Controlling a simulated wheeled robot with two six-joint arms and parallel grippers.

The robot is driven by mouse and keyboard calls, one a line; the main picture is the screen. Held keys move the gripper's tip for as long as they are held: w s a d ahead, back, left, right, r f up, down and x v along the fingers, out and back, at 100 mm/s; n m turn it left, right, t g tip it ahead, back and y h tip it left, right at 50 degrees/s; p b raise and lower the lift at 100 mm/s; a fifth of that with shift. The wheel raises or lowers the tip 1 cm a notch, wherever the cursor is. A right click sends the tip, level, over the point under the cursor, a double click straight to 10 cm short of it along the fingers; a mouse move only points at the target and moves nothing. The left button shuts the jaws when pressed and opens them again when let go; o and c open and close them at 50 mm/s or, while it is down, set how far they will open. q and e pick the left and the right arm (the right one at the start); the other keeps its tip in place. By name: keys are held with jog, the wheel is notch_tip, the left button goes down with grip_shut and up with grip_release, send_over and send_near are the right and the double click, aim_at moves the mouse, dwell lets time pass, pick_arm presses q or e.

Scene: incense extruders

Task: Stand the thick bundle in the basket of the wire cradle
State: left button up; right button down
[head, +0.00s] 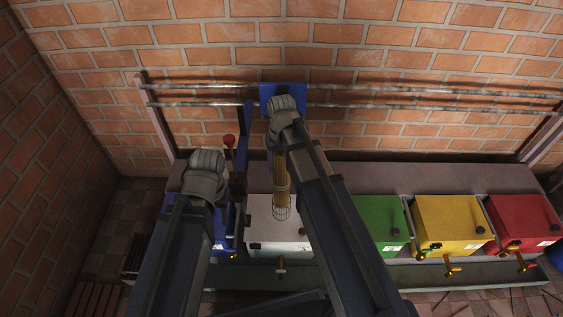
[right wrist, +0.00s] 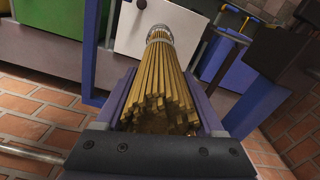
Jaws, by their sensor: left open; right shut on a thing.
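The thick bundle (head: 281,178) of yellow-brown sticks stands roughly upright in the head view. My right gripper (right wrist: 170,98) is shut on it; its two bluish fingers flank the bundle in the right wrist view, where the bundle's stick ends (right wrist: 160,105) face the camera.
Green (head: 380,222), yellow (head: 449,222) and red (head: 520,220) boxes with taps line the bench to the right. A blue box is partly hidden by my left arm. Metal rails (head: 400,109) run along the brick wall.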

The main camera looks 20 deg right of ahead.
aim_at(282, 176)
jog(key=shift+f+b, duration=3.3)
jog(key=shift+f, duration=0.35)
grip_release()
jog(key=shift+r, duration=0.15)
notch_tip(282, 176, up, 8)
jog(key=p, duration=0.8)
jog(key=shift+f, duration=0.2)
